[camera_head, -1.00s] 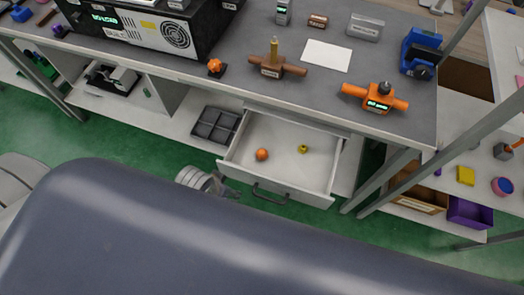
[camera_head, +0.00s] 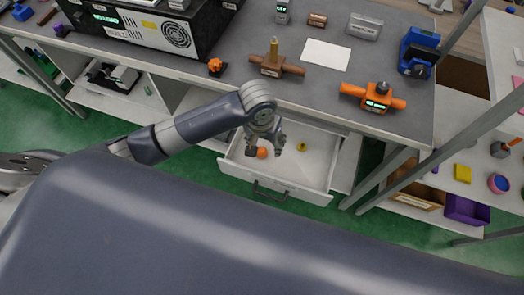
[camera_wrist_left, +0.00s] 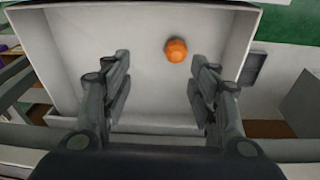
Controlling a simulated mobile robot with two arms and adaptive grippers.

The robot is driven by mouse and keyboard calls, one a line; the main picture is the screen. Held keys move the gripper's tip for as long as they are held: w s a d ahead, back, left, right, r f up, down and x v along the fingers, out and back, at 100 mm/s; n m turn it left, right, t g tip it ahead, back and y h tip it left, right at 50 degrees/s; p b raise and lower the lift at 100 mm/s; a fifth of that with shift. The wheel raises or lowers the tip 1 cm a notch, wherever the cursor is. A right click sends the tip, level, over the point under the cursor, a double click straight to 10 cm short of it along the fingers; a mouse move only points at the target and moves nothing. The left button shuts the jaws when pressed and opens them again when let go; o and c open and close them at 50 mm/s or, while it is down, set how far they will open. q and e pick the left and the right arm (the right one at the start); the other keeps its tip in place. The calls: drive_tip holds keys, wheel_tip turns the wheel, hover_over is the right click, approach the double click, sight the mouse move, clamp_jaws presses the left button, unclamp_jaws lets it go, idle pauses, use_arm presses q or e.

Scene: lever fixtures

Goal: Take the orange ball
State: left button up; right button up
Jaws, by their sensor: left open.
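The orange ball (camera_head: 262,152) lies in the open white drawer (camera_head: 305,178) under the workbench. It shows whole in the left wrist view (camera_wrist_left: 176,50), on the drawer floor, ahead of the fingertips and nearer the right finger. My left gripper (camera_head: 264,150) is over the drawer, close to the ball in the head view. In the left wrist view the left gripper (camera_wrist_left: 160,70) is open and empty, with its fingers spread wide. My right gripper is in neither view.
A small yellow object (camera_head: 301,147) also lies in the drawer. The workbench edge (camera_head: 330,116) overhangs the drawer's back. An orange valve fixture (camera_head: 375,98) and a brown lever fixture (camera_head: 275,66) stand on the bench. The drawer's right part is clear.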

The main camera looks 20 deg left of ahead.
use_arm(q)
drive_tip(key=a, duration=0.1)
hover_over(262, 150)
drive_tip(key=shift+n+y, duration=0.3)
drive_tip(key=f, duration=0.5)
drive_tip(key=shift+s+d+f, duration=0.2)
drive_tip(key=shift+f, duration=0.05)
drive_tip(key=shift+w+a+f, duration=0.1)
drive_tip(key=shift+a+f, duration=0.05)
drive_tip(key=shift+f, duration=1.15)
drive_tip(key=shift+w+a+f, duration=0.1)
drive_tip(key=shift+f, duration=1.2)
drive_tip(key=shift+c, duration=0.5)
drive_tip(key=c, duration=0.8)
